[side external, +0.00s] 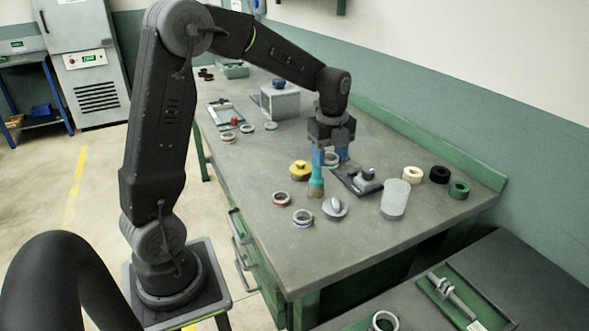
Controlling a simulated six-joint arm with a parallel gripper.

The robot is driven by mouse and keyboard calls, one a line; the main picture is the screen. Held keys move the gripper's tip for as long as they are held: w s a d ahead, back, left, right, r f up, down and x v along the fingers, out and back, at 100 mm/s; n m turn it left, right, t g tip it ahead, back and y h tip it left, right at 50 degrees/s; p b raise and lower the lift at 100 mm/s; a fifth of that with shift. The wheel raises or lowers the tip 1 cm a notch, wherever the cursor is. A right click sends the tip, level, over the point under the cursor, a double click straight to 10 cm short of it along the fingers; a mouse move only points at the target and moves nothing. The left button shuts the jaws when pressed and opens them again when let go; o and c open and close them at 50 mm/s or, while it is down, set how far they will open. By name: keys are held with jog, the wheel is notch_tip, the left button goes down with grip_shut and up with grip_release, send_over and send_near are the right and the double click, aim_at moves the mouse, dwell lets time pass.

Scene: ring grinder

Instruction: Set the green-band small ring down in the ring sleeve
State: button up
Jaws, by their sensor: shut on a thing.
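My gripper (331,156) points down over the middle of the workbench, its two blue fingers on either side of a small pale ring (331,160). It is shut on this ring, which has a faint greenish tint; the far finger and part of the ring are hard to make out. I take it for the green-band small ring. A dark fixture plate with a grey block (362,181) lies just right of the gripper. I cannot tell which piece is the ring sleeve, or whether the ring touches anything below.
A grey box (280,103) stands behind.

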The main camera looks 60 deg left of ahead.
jog(key=w+d+m, duration=0.3)
jog(key=w+d, duration=0.6)
jog(key=w, duration=0.6)
jog(key=shift+s+d+f, duration=0.1)
jog(key=shift+s+f, duration=0.05)
jog(key=shift+f, duration=2.35)
jog(key=o, duration=1)
notch_tip(320, 180, up, 14)
jog(key=shift+f, duration=0.1)
